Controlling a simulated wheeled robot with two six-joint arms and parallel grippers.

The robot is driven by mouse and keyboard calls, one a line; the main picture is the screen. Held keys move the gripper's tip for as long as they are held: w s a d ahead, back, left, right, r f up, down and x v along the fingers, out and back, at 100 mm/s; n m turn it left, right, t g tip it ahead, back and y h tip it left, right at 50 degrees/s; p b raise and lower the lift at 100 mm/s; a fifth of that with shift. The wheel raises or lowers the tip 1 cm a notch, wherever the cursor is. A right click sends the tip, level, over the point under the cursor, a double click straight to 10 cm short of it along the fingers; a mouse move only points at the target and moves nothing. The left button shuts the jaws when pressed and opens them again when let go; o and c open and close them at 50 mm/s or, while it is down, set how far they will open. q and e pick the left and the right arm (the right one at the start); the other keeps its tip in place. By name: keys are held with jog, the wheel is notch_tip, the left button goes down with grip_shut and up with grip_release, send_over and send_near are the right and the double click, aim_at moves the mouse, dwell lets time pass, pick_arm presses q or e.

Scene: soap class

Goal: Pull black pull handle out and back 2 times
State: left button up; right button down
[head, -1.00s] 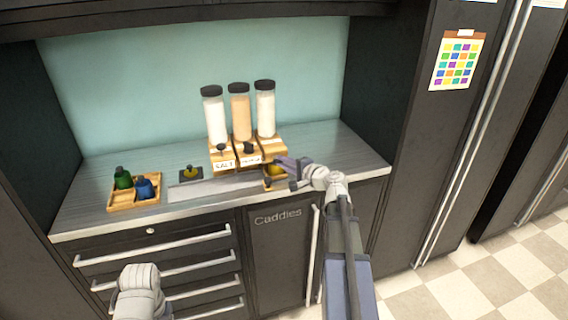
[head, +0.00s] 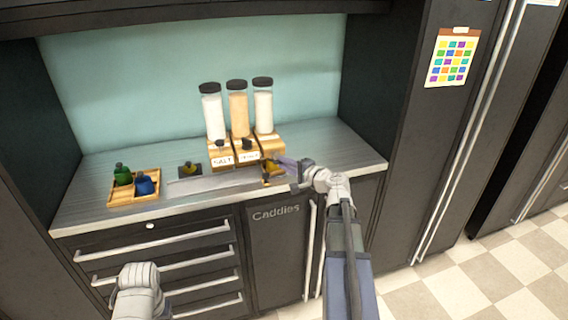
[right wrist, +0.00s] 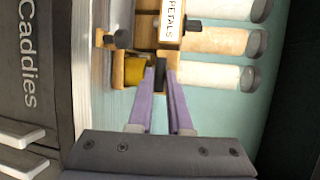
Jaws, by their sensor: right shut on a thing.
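Three soap dispensers stand side by side on the counter, each a clear tube with a black cap on a wooden block. My right gripper (head: 283,162) reaches in from the right at the front of the right dispenser (head: 264,112). In the right wrist view its purple fingers (right wrist: 158,78) are shut on the black pull handle (right wrist: 160,88) of that dispenser. The fingers hide part of the handle. The middle dispenser's black handle (head: 247,144) sits above its label and shows free. Only my left arm's wrist shows, at lower left; its gripper is out of view.
A wooden tray (head: 122,203) with a green bottle (head: 122,174) and a blue bottle (head: 145,185) lies at the counter's left. A yellow item (right wrist: 135,70) sits beside the held handle. The "Caddies" cabinet (head: 275,250) and drawers are below; bare counter (head: 345,150) lies right.

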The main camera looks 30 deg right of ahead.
jog(key=c, duration=0.8)
grip_release()
jog(key=shift+c, duration=0.2)
jog(key=shift+s, duration=0.1)
jog(key=p+v, duration=0.1)
jog(key=v, duration=0.6)
jog(key=shift+s, duration=0.3)
